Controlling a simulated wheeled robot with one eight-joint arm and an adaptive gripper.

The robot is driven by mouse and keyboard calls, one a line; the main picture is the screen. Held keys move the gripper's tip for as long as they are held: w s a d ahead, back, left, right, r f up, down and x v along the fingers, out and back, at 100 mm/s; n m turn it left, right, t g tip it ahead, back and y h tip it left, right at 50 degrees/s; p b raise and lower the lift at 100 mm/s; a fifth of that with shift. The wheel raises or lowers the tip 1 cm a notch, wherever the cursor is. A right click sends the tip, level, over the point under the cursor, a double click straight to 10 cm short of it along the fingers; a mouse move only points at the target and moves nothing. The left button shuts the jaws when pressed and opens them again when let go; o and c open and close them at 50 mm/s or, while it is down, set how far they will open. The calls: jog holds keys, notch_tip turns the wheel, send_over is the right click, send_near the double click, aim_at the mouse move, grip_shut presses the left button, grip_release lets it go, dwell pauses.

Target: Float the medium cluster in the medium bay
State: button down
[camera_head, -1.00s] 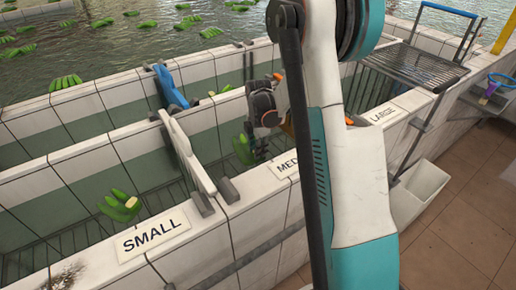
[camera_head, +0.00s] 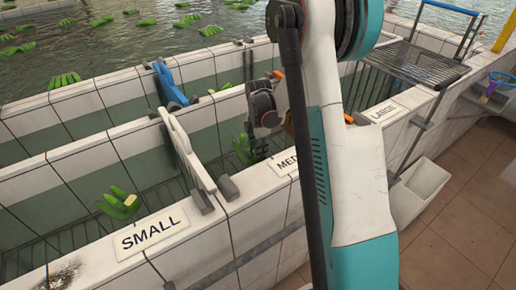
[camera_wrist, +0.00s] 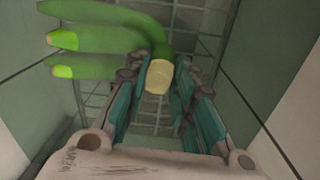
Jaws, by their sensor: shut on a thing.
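My gripper (camera_wrist: 160,90) is shut on the cut stem of a green banana cluster (camera_wrist: 95,50) in the wrist view. The pale cut end faces the camera between the teal fingers, and the fruits spread to the left. In the head view my gripper (camera_head: 258,145) reaches down into the bay behind the MED label (camera_head: 286,161), whose end my arm hides. The held cluster (camera_head: 242,150) shows just left of the fingers, low between the bay walls. Whether it touches the water is unclear. The medium bay (camera_wrist: 245,100) has pale walls and a grid below in the wrist view.
Another cluster (camera_head: 120,204) lies in the bay by the SMALL sign (camera_head: 151,233). A white gate (camera_head: 185,152) and a blue gate (camera_head: 168,85) stand left of my arm. A LARGE sign (camera_head: 384,111) and metal rack (camera_head: 420,66) are right. Several clusters float behind.

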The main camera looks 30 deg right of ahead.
jog(key=shift+f, duration=0.45)
dwell(0.3)
jog(key=c, duration=1.3)
grip_release()
jog(key=r+p, duration=0.6)
jog(key=r, duration=0.8)
jog(key=r+p, duration=0.5)
jog(key=r, duration=1)
jog(key=shift+s+a+r+p, duration=0.1)
jog(key=shift+s+r+p, duration=0.1)
jog(key=shift+r+p, duration=0.15)
